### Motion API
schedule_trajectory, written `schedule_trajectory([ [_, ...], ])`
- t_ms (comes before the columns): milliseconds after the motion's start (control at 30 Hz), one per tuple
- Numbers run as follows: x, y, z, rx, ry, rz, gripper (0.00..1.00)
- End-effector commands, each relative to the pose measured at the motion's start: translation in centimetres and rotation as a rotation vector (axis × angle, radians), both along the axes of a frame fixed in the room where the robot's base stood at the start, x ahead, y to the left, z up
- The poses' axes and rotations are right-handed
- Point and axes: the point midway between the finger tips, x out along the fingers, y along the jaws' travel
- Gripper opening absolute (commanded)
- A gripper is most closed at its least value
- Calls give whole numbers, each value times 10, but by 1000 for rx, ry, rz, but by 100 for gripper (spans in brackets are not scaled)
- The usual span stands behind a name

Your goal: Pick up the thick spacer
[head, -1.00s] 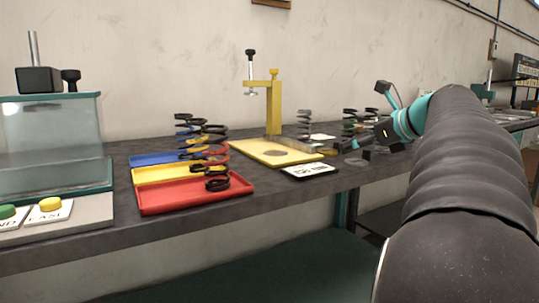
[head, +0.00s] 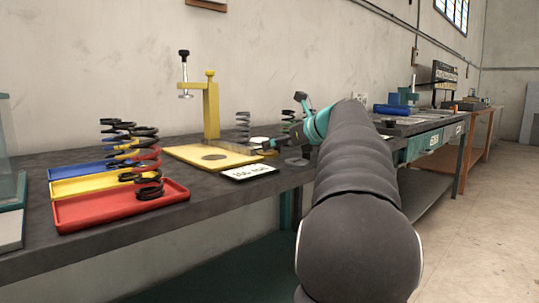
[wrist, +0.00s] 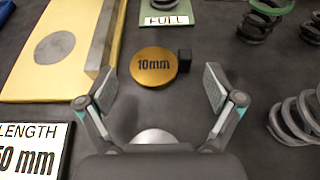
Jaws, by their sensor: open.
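A round gold disc marked "10mm" (wrist: 153,67) lies flat on the dark bench in the wrist view. It is the only spacer with a readable thickness. My gripper (wrist: 160,92) is open, with one finger on each side of the disc's near part. The fingers appear clear of the disc, and nothing is held. A silver round piece (wrist: 154,136) shows partly in front of the gripper's palm, its lower part hidden. In the head view my gripper (head: 272,147) is low over the bench beside the yellow press base, too small to show its fingers clearly.
A small black block (wrist: 184,61) stands right beside the disc. The yellow press base (wrist: 25,75) with a grey bar is at left, a "LENGTH" card (wrist: 35,150) at near left, a "FULL" card (wrist: 166,18) behind. Springs (wrist: 298,118) stand at right.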

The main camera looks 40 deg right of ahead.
Motion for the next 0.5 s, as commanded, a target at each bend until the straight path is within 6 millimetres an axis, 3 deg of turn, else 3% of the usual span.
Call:
schedule_trajectory([
  [300, 39, 4, -18, -1, 1, 4, 92],
  [500, 42, 4, -18, -1, 1, 0, 92],
])
